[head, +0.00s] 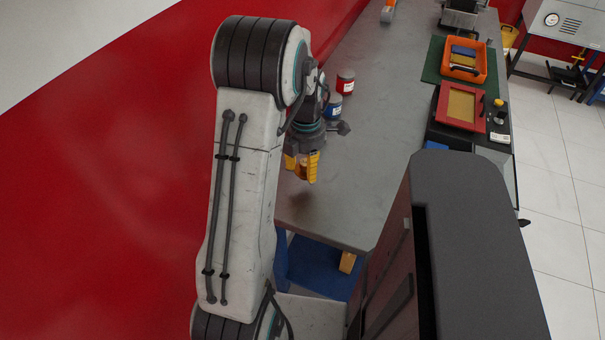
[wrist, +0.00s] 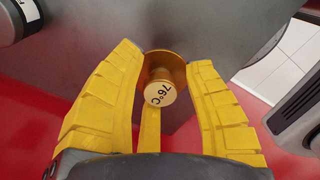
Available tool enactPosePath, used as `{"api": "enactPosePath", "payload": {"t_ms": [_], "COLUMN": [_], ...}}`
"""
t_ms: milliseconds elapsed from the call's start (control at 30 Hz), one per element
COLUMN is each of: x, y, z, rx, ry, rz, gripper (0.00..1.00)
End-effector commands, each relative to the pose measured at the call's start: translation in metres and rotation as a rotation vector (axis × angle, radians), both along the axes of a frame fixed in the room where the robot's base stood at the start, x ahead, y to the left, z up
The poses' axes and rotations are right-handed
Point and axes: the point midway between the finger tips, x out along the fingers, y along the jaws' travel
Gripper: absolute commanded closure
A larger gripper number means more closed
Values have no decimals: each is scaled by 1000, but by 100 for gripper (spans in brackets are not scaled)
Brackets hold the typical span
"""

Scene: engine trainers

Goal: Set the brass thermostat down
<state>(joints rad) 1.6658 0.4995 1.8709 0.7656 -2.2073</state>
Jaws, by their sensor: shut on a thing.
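The thermostat is hard to make out in the head view, hidden by the fingers. The exact gap between it and the bench cannot be told.
A red can (head: 345,82) and a blue can (head: 333,106) stand on the bench behind my gripper. At the right are an orange tray (head: 480,75) and a red frame (head: 485,112). The bench top right of my gripper is clear. The bench's near edge is close.

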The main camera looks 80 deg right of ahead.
Motion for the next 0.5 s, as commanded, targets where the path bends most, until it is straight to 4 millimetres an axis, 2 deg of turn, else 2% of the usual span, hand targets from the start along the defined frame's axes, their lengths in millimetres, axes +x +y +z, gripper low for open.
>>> {"api": "enactPosePath", "payload": {"t_ms": [233, 500], "x": [7, 7], "y": [2, 2], "z": [-9, -39], "rx": [1, 3], "ry": [0, -1], "rz": [-1, -1], "gripper": [85, 85]}}
